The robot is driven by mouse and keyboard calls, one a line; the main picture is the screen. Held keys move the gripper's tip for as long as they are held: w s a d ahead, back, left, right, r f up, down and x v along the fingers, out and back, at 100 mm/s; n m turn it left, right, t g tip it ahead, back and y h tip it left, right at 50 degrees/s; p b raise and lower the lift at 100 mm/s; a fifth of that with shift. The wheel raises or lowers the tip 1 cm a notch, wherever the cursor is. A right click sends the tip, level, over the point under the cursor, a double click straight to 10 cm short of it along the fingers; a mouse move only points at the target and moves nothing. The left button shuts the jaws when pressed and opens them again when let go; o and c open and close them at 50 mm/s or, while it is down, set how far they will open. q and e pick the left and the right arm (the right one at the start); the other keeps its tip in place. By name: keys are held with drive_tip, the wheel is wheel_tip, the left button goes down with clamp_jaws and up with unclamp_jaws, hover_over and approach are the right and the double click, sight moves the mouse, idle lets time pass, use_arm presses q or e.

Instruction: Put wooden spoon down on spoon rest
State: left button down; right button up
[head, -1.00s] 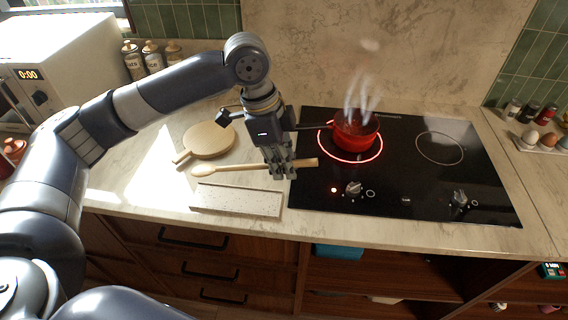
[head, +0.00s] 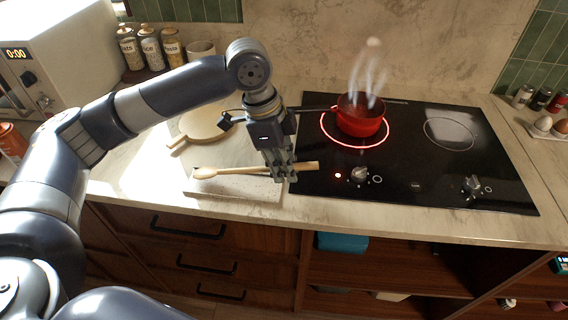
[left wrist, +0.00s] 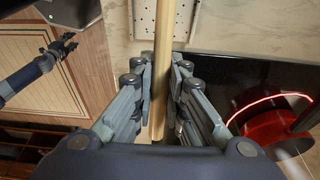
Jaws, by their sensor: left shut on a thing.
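My left gripper (head: 279,174) is shut on the handle of the wooden spoon (head: 232,171), and its fingers also show around it in the left wrist view (left wrist: 160,95). The spoon lies roughly level, its bowl to the left and its handle end out to the right of the fingers. The pale speckled spoon rest (head: 216,187) is on the counter under the spoon's bowl half. In the left wrist view the rest (left wrist: 185,18) shows on both sides of the spoon (left wrist: 162,60). Any small gap between them cannot be told. My right gripper (left wrist: 64,44) is small at the left there.
A red pot (head: 360,118) steams on a glowing ring of the black cooktop (head: 410,150), right of my gripper. A round wooden board (head: 205,124) lies behind the rest. Several jars (head: 150,50) and a mug (head: 201,49) stand at the back left.

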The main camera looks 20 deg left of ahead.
use_arm(q)
drive_tip(key=c, duration=1.5)
unclamp_jaws()
drive_tip(key=shift+c, duration=0.2)
drive_tip(key=shift+r, duration=0.1)
drive_tip(key=v, duration=1.1)
drive_tip(key=shift+r, duration=0.4)
